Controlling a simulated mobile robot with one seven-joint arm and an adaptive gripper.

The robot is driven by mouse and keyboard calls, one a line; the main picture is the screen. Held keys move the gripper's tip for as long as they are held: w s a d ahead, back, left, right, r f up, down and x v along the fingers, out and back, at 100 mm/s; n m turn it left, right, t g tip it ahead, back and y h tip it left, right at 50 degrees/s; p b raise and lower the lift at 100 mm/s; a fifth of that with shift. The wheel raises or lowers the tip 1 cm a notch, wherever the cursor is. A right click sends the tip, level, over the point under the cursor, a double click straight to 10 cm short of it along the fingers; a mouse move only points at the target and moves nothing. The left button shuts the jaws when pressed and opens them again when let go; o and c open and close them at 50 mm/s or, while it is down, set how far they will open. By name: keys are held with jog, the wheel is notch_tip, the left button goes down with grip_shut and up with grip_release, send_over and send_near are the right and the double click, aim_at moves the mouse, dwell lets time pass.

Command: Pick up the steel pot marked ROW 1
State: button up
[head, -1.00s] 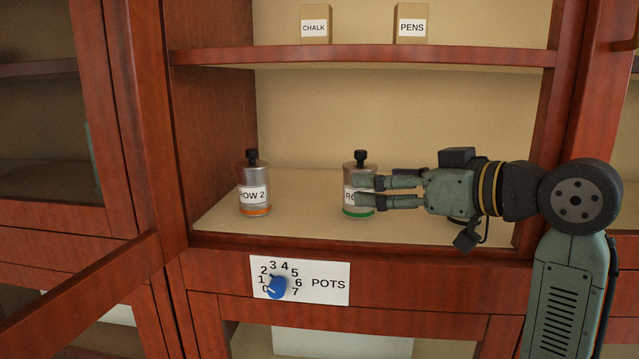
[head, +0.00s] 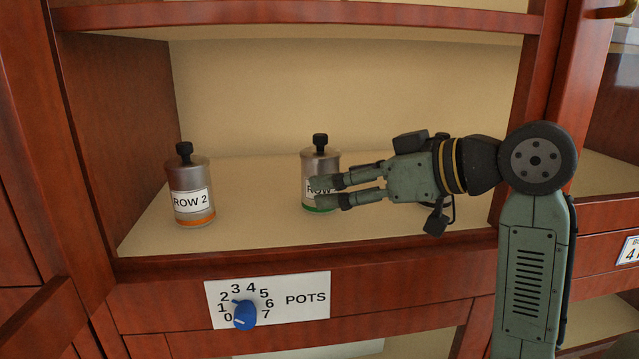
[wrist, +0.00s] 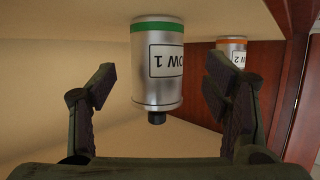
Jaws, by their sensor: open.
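The steel pot marked ROW 1 (head: 321,163) stands upright on the cabinet shelf, with a black knob on top and a green band at its base. My fingers hide part of its label in the head view. In the wrist view the ROW 1 pot (wrist: 157,92) shows upside down, ahead of and between the finger directions. My gripper (head: 332,191) is open and comes from the right, its fingertips overlapping the pot in the picture. In the wrist view my gripper (wrist: 160,82) has its two fingers spread with nothing seen held; contact with the pot cannot be told.
A similar pot marked ROW 2 (head: 190,178), with an orange band, stands to the left on the same shelf (head: 260,225). Clear shelf lies between the pots. An upper shelf (head: 300,15) runs above. A POTS dial panel (head: 300,299) with a blue knob is below.

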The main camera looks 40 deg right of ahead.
jog(key=x, duration=0.2)
jog(key=p+x, duration=0.1)
jog(key=x, duration=0.2)
jog(key=shift+w+d+r, duration=0.15)
jog(key=shift+r, duration=0.05)
jog(key=shift+c, duration=0.4)
jog(key=c, duration=1.4)
jog(key=shift+r, duration=0.1)
jog(key=shift+c, duration=0.2)
